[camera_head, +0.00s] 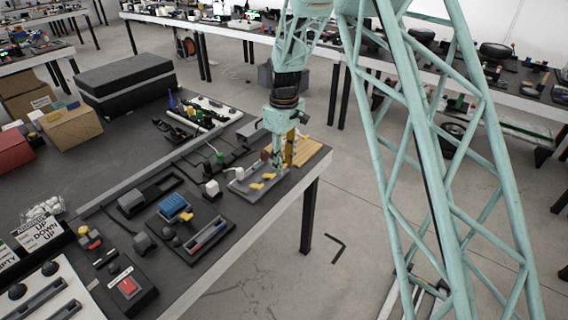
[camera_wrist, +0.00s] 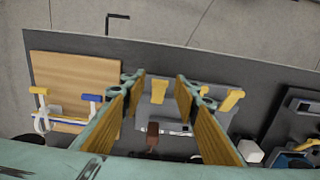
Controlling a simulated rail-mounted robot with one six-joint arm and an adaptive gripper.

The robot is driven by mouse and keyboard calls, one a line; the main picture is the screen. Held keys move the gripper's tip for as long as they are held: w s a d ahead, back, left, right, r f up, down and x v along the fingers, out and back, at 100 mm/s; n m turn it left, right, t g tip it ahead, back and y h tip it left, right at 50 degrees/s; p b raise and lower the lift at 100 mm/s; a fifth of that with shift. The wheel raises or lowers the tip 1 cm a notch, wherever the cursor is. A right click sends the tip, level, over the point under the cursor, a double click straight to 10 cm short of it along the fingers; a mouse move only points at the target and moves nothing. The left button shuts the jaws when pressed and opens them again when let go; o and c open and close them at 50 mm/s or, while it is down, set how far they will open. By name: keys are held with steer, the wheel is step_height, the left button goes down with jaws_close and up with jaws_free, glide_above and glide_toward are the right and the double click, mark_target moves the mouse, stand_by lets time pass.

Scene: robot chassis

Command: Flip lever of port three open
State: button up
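A grey port panel (camera_wrist: 215,118) with yellow levers lies below my gripper in the wrist view; it also shows in the head view (camera_head: 241,188). One yellow lever (camera_wrist: 158,90) shows between my fingertips. Another yellow lever (camera_wrist: 230,99) stands to the right of my right finger. A further yellow piece is partly hidden behind that finger. My gripper (camera_wrist: 160,82) is open, with its two fingers apart and nothing visibly held. It also shows in the head view (camera_head: 283,158), pointing down over the panel's far end. I cannot read which lever is port three.
A wooden board (camera_wrist: 75,77) with blue and yellow handled parts lies left of the panel in the wrist view. A brown-ended plug (camera_wrist: 153,134) lies at the panel's near side. A white block (camera_wrist: 250,151) stands to the right. The table edge is close beyond.

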steer(key=c, duration=0.8)
steer(key=shift+c, duration=0.2)
steer(key=shift+w+a+r+h+p, duration=0.15)
steer(key=shift+r+h+p, duration=0.15)
steer(key=shift+p, duration=0.9)
steer(key=p, duration=0.1)
steer(key=g+h+p, duration=0.1)
steer(key=p, duration=0.1)
steer(key=shift+w+a+r, duration=0.15)
steer(key=shift+a+r, duration=0.15)
steer(key=h+p, duration=0.1)
steer(key=g+p, duration=0.1)
steer(key=p, duration=0.1)
steer(key=a+g+h+p, duration=0.1)
steer(key=p, duration=0.1)
steer(key=shift+w+r+h, duration=0.25)
steer(key=shift+w+h, duration=0.05)
steer(key=shift+w, duration=0.1)
steer(key=shift+w+a+g+h+p, duration=0.4)
steer(key=shift+a+g+h+p, duration=0.3)
steer(key=shift+h+p, duration=0.45)
steer(key=shift+w+g+h, duration=0.1)
steer(key=shift+g+h, duration=0.15)
steer(key=shift+g, duration=0.05)
steer(key=shift+w+a+r+g+h+b, duration=0.1)
steer(key=shift+w+a+g+h+b, duration=0.1)
steer(key=shift+a+g+h+b, duration=0.25)
steer(key=shift+w+a+g+h+b, duration=0.15)
steer(key=shift+g+h+b, duration=0.15)
steer(key=shift+h, duration=0.35)
